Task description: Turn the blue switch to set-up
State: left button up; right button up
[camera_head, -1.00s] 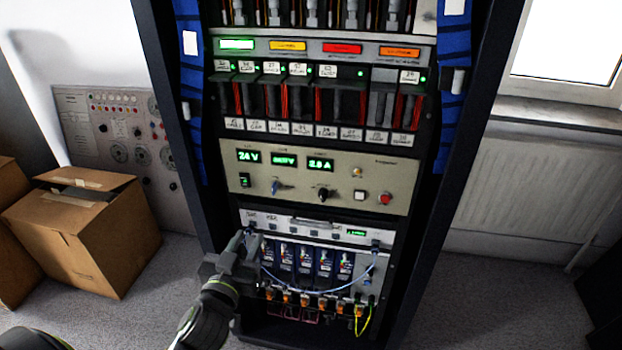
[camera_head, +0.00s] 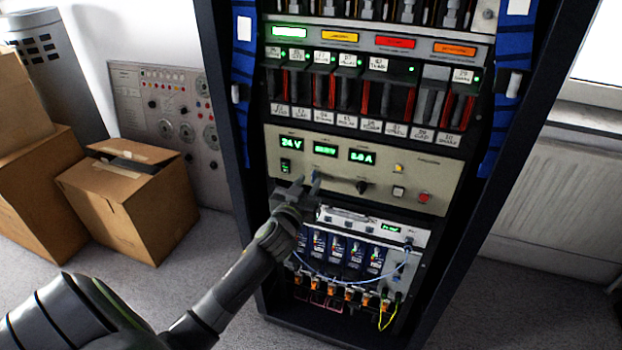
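The blue switch (camera_head: 315,174) is a small knob on the beige panel (camera_head: 420,172) in the rack, below the green number displays. It is partly hidden by my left gripper (camera_head: 308,181). The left gripper's two fingers point at the panel and stand apart, so it looks open. The fingertips are at or just in front of the blue switch; I cannot tell whether they touch it. The switch's pointing direction and the small lettering around it are too small to read. My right gripper is not in view.
A black knob (camera_head: 361,187), a white button (camera_head: 398,192) and a red button (camera_head: 424,198) sit further right on the panel. Below is a unit with a blue cable (camera_head: 340,282). Cardboard boxes (camera_head: 128,205) stand on the floor at left.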

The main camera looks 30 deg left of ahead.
aim_at(313, 177)
pick_arm(q)
jog(key=shift+x, duration=1.25)
grip_shut()
